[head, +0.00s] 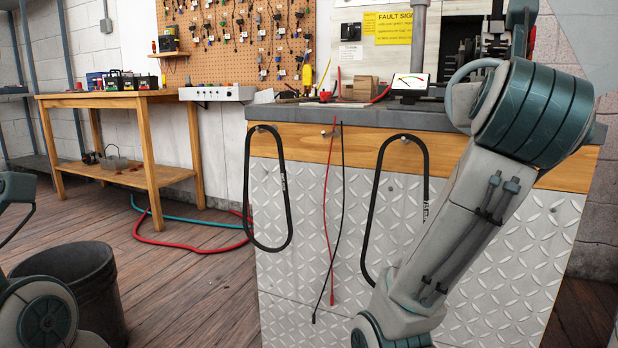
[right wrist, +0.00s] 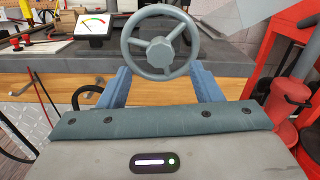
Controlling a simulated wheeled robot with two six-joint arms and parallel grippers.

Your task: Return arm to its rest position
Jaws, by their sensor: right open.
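My right arm (head: 460,225) reaches up over the workbench's front in the head view, its gripper end largely hidden behind the wrist joint. In the right wrist view my right gripper (right wrist: 164,80) has its two blue fingers apart, with nothing held between them. A grey three-spoked handwheel (right wrist: 160,42) stands just beyond the fingertips, in line with the gap; I cannot tell whether they touch. My left arm (head: 42,318) shows only in part at the left edge of the head view, and its gripper is out of the picture.
The workbench (head: 300,113) carries an analog meter (head: 409,84) near the arm. Black belts (head: 251,190) and red and black leads (head: 328,220) hang on its front. A black bin (head: 85,285) stands at lower left. Red equipment (right wrist: 292,90) stands right of the gripper.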

